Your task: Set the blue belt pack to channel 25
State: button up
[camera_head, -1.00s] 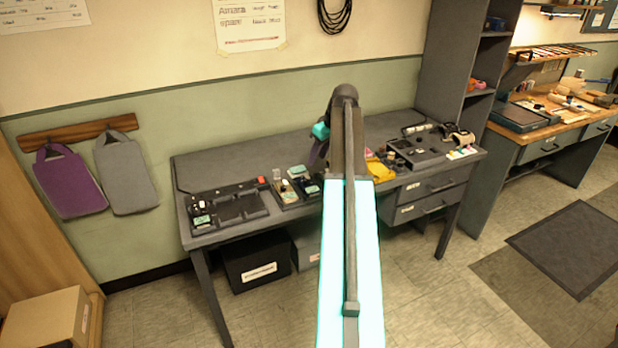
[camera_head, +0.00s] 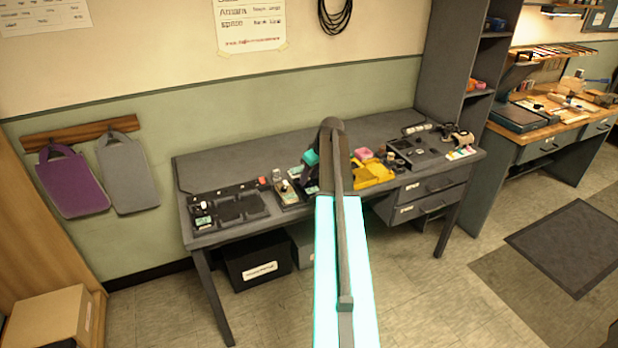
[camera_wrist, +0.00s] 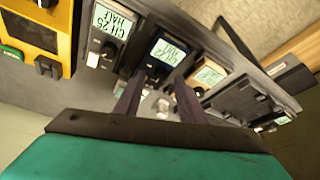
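A dark belt pack with a pale blue screen (camera_wrist: 168,52) is in the middle of the wrist view; its tilted text looks like CH 22, but the last digit is hard to read. To its left, another pack with a pale green screen (camera_wrist: 113,21) appears to read CH 25. Nothing is clearly held. In the head view my arm hides most of this area.
A yellow unit (camera_wrist: 38,35) stands left of the packs; it also shows in the head view (camera_head: 375,172). A dark tray (camera_head: 240,207) lies at the left of the grey desk (camera_head: 230,165). Another dark unit (camera_head: 422,150) sits at the desk's right. The desk's back strip is clear.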

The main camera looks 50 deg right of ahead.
jog(key=shift+w+f, duration=0.25)
jog(key=shift+f, duration=0.4)
grip_shut()
